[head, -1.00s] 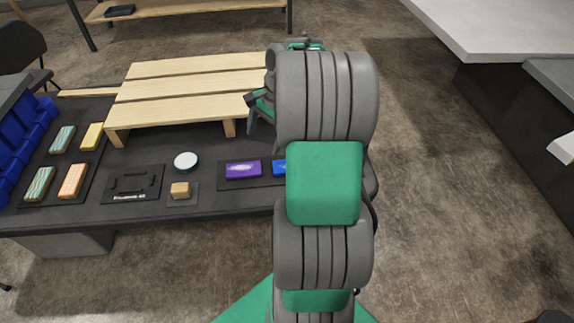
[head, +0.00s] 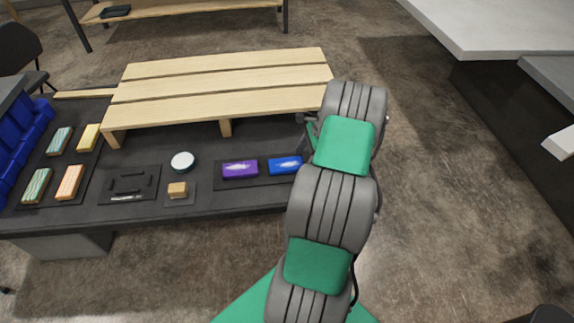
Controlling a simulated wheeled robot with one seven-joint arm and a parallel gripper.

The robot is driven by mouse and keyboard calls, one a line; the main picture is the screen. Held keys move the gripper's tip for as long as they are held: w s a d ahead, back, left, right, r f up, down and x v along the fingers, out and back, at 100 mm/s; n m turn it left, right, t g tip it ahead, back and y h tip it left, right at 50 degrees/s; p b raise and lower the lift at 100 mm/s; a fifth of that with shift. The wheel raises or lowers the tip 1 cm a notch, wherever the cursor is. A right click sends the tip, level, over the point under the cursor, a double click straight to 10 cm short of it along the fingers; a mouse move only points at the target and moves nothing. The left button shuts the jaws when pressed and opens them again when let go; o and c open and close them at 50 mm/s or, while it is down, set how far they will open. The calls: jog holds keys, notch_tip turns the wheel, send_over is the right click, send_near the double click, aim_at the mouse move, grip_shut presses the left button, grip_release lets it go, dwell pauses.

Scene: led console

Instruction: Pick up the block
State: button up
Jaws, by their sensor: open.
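A small tan block (head: 177,189) sits on a small dark square pad near the front edge of the dark table, left of centre. My gripper (head: 306,132) is mostly hidden behind my arm. Only a dark finger part and some green show, beside the right end of the table. It is open, and I see nothing held. It is well to the right of the tan block and apart from it.
A purple block (head: 240,169) and a blue block (head: 285,166) lie on a dark mat. A round white-topped disc (head: 182,161) is behind the tan block. A slatted wooden platform (head: 220,85) stands behind. Several striped or coloured blocks (head: 69,182) and blue bins (head: 25,140) are left.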

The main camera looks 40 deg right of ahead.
jog(key=c, duration=1.6)
